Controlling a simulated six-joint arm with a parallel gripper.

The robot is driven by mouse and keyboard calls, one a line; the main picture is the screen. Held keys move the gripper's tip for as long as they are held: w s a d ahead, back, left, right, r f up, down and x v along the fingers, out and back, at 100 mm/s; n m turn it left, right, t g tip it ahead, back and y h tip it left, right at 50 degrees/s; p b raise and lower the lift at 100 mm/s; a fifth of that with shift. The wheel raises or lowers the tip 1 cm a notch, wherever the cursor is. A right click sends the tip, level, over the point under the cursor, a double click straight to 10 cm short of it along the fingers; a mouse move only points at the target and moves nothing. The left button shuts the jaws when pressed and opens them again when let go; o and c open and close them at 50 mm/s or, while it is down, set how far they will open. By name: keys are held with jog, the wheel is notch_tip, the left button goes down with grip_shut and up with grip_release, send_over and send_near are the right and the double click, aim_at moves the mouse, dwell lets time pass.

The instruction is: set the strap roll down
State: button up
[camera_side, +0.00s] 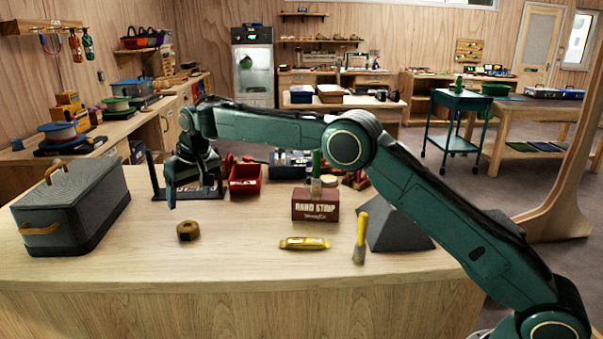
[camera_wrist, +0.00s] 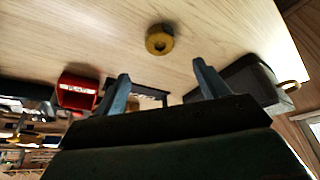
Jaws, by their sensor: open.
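The strap roll (camera_side: 188,231), a small brown-yellow ring, lies flat on the wooden table toward the left front. In the wrist view the strap roll (camera_wrist: 159,39) rests on the bare tabletop, beyond the fingertips and roughly between them in the picture. My gripper (camera_side: 171,198) hangs above the table, up and to the left of the roll in the side view. In the wrist view my gripper (camera_wrist: 160,72) shows two blue-grey fingers spread wide with nothing between them. The fingers do not touch the roll.
A grey lidded box (camera_side: 72,205) stands at the left. A red bin (camera_side: 246,178) and a dark rack (camera_side: 207,190) stand behind. A brown block (camera_side: 315,206), yellow tool (camera_side: 305,243), yellow-handled brush (camera_side: 361,240) and dark wedge (camera_side: 400,230) are to the right. The front left tabletop is clear.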

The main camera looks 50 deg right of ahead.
jog(key=shift+s+r, duration=0.2)
jog(key=shift+r, duration=0.25)
dwell(0.3)
jog(key=s+d+r, duration=0.5)
jog(key=s+r, duration=0.3)
jog(key=s, duration=0.3)
jog(key=s+d+r, duration=0.5)
jog(key=s+r, duration=0.2)
jog(key=s, duration=0.4)
jog(key=s+d+f, duration=0.1)
jog(key=s+f, duration=0.1)
jog(key=s, duration=0.7)
jog(key=s+d+f, duration=0.1)
jog(key=s+f, duration=0.2)
jog(key=s, duration=0.6)
jog(key=s+d+f+t, duration=0.1)
jog(key=s+f, duration=0.2)
jog(key=s, duration=0.7)
jog(key=shift+d, duration=0.4)
